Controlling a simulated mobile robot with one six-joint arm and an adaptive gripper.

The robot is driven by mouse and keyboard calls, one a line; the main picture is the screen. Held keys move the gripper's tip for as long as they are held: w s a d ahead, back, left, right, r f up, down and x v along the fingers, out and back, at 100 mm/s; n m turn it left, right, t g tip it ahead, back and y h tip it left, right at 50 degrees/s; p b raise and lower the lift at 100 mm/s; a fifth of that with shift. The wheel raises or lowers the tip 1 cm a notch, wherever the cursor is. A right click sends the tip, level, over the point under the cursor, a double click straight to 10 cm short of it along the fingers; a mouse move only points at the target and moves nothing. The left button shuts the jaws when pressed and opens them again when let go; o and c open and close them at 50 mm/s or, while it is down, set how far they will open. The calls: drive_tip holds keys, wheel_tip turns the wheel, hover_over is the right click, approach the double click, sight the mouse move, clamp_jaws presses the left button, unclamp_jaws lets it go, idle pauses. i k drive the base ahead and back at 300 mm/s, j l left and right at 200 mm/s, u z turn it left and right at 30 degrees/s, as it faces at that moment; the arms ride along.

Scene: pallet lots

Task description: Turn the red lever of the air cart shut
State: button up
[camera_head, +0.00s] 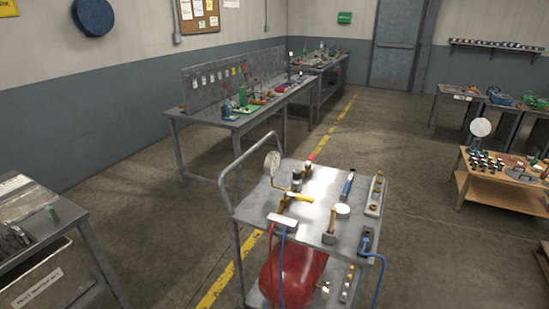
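The air cart (327,244) stands in the lower middle, a grey metal cart with a bent push handle on its left. A small red handle (312,156) shows at the far edge of its top, near valve-like fittings; it seems to be the red lever, but its exact angle is too small to tell. A yellow lever (299,197) lies nearer, on brass-coloured fittings. A round dial gauge (272,165) rises at the top's left side. A red tank (293,274) sits on the lower shelf. My gripper is not in view.
Blue and red hoses (281,262) hang from the cart's front. Blue-handled tools and a white round cap lie on its top. A workbench (240,122) stands behind left, a grey table (75,240) near left, a wooden table (500,190) right. Floor right of the cart is clear.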

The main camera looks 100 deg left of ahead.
sight(310, 159)
drive_tip(key=u, duration=3.05)
drive_tip(key=i+j+u, duration=0.5)
drive_tip(key=i+u, duration=0.35)
drive_tip(key=i, duration=0.25)
drive_tip(key=i+u, duration=0.4)
drive_tip(key=i, duration=0.15)
drive_tip(key=i+z, duration=0.2)
drive_tip(key=i, duration=0.3)
drive_tip(key=i+z, duration=0.15)
drive_tip(key=i, duration=0.35)
drive_tip(key=i+j+z, duration=0.2)
drive_tip(key=i, duration=0.3)
drive_tip(key=i+j+z, duration=0.15)
drive_tip(key=i, duration=0.35)
drive_tip(key=i+j+z, duration=0.2)
drive_tip(key=i, duration=0.25)
drive_tip(key=i+l+z, duration=0.15)
drive_tip(key=z, duration=0.3)
drive_tip(key=i+z, duration=0.3)
drive_tip(key=z, duration=0.2)
drive_tip(key=i+z, duration=0.25)
drive_tip(key=z, duration=0.2)
drive_tip(key=i+j+z, duration=0.1)
drive_tip(key=z, duration=0.4)
drive_tip(key=i+j+z, duration=0.25)
drive_tip(key=z, duration=0.2)
drive_tip(key=i+z, duration=0.45)
